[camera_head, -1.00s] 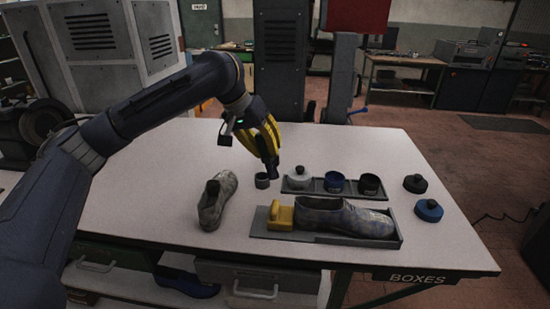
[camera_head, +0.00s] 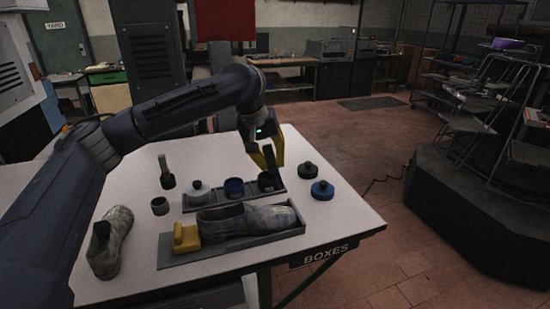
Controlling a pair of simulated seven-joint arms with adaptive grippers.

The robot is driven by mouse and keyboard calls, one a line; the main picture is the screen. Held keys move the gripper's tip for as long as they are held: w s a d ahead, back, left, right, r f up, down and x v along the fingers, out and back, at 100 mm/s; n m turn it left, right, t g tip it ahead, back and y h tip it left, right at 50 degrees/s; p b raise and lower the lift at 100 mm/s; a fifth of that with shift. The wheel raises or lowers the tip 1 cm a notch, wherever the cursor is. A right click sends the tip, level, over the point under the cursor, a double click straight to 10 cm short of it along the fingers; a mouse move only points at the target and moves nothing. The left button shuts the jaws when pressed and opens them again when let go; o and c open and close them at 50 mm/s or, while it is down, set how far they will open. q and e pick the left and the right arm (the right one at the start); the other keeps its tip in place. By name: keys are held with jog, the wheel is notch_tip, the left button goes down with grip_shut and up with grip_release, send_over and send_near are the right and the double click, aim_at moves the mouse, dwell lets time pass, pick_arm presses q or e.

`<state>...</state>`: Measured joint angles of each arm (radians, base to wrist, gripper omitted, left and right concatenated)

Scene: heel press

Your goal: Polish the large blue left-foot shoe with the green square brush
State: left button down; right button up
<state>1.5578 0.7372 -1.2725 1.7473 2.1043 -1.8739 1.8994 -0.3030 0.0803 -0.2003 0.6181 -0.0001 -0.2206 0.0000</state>
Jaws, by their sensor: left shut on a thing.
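My left gripper (camera_head: 268,158) is shut on a dark green brush (camera_head: 271,160), held upright at the open black pot (camera_head: 267,185). I cannot tell whether the brush's end is inside the pot or just above it. A large scuffed blue-grey shoe (camera_head: 250,221) lies in a grey tray (camera_head: 290,231), toe to the right, with a yellow block (camera_head: 186,238) at its heel end. A second brush (camera_head: 166,172) with a grey-green handle stands on the table at the back left. My right gripper is not in view.
Black (camera_head: 307,171) and blue (camera_head: 322,190) lids lie right. The table's front right is clear.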

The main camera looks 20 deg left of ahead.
pick_arm(q)
jog(key=shift+a+f+n, duration=0.1)
jog(key=shift+a+n, duration=0.15)
jog(key=shift+n, duration=0.05)
jog(key=shift+f, duration=2.85)
jog(key=shift+f, duration=0.85)
jog(key=shift+w+a, duration=0.1)
jog(key=shift+a, duration=0.05)
jog(key=shift+w+a, duration=0.35)
jog(key=shift+w, duration=0.15)
jog(key=shift+s+d, duration=0.1)
jog(key=shift+s+d, duration=0.4)
jog(key=shift+s, duration=0.2)
jog(key=shift+s+d, duration=0.4)
jog(key=shift+s, duration=0.2)
jog(key=shift+w+a, duration=0.45)
jog(key=shift+w, duration=0.2)
jog(key=shift+w+a, duration=0.45)
jog(key=shift+w, duration=0.2)
